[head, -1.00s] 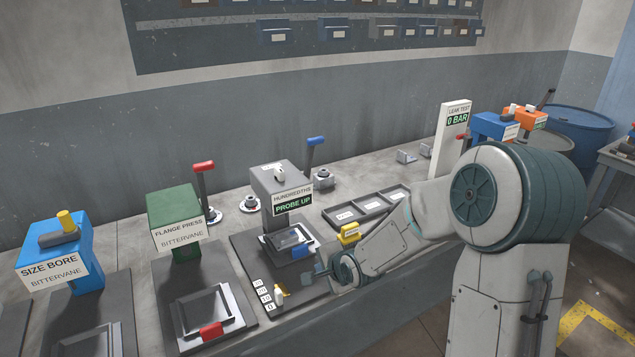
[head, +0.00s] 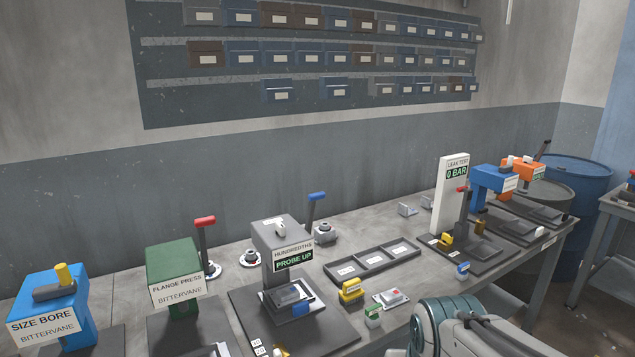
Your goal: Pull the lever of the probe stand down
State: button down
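The grey probe stand (head: 272,238) is in the middle of the head view, with a sign (head: 292,255) reading HUNDREDTHS, PROBE UP. A lever with a blue grip (head: 317,196) stands upright behind it to the right, on a round base. Another lever with a red grip (head: 205,220) stands upright to the left, behind the green flange press. A dark part with a blue piece in front rests on the stand's base plate (head: 325,332). My arm shows only at the bottom edge, right of centre. My gripper is out of view.
The green flange press (head: 175,265) and blue size bore stand (head: 60,300) are to the left. A dark divided tray (head: 335,273), a yellow block (head: 351,290) and a green-and-white block (head: 373,316) lie to the right. The leak test stand (head: 450,200) is farther right.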

aim_at(312, 197)
jog(key=k, duration=0.3)
jog(key=u, duration=0.5)
jog(key=i, duration=1.25)
jog(key=z, duration=0.25)
